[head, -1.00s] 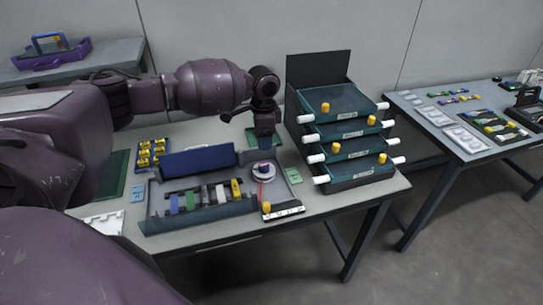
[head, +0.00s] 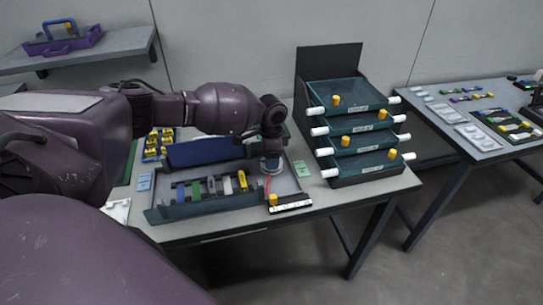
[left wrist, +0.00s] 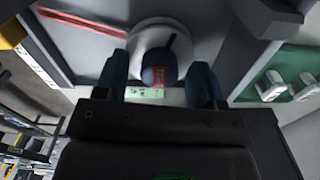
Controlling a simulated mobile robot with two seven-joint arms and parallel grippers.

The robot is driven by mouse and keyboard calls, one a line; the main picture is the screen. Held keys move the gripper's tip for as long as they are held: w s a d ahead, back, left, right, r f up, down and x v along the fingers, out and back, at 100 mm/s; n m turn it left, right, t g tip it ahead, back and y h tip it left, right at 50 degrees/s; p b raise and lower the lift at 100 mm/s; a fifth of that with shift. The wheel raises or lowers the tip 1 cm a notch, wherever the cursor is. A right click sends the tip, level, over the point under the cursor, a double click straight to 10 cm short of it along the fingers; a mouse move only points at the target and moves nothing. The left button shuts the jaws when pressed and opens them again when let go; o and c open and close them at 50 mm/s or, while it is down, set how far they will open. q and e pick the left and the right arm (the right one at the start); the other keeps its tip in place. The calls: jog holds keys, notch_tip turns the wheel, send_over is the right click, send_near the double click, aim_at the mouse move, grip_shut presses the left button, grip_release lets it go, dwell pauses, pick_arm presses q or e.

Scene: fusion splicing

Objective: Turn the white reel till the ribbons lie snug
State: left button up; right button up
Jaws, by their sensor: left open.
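The white reel (left wrist: 140,40) shows in the left wrist view with a dark blue knob (left wrist: 158,72) on it, which bears a reddish mark. My left gripper (left wrist: 162,88) is open, with one finger on each side of the knob. I cannot tell whether the fingers touch it. A red ribbon (left wrist: 85,22) runs off to the left of the reel. In the head view my left gripper (head: 270,168) is over the right part of the open grey tray (head: 285,186) and hides most of the reel. My right gripper is not in view.
Coloured holders (head: 210,187) stand in the tray's left part. A stack of teal drawers (head: 360,140) stands close on the right. A second table (head: 470,145) is farther right.

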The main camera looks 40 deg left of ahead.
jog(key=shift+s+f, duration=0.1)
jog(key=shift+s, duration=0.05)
pick_arm(q)
jog(key=c, duration=0.9)
jog(key=shift+r+n+p, duration=0.3)
jog(key=shift+n+p, duration=0.6)
jog(key=shift+p, duration=0.15)
jog(key=shift+n, duration=0.3)
jog(key=shift+f+n+p, duration=0.25)
jog(key=shift+n+p, duration=0.05)
jog(key=shift+p, duration=0.05)
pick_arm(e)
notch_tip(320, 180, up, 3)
pick_arm(q)
jog(key=o, duration=0.8)
jog(key=shift+o, duration=0.5)
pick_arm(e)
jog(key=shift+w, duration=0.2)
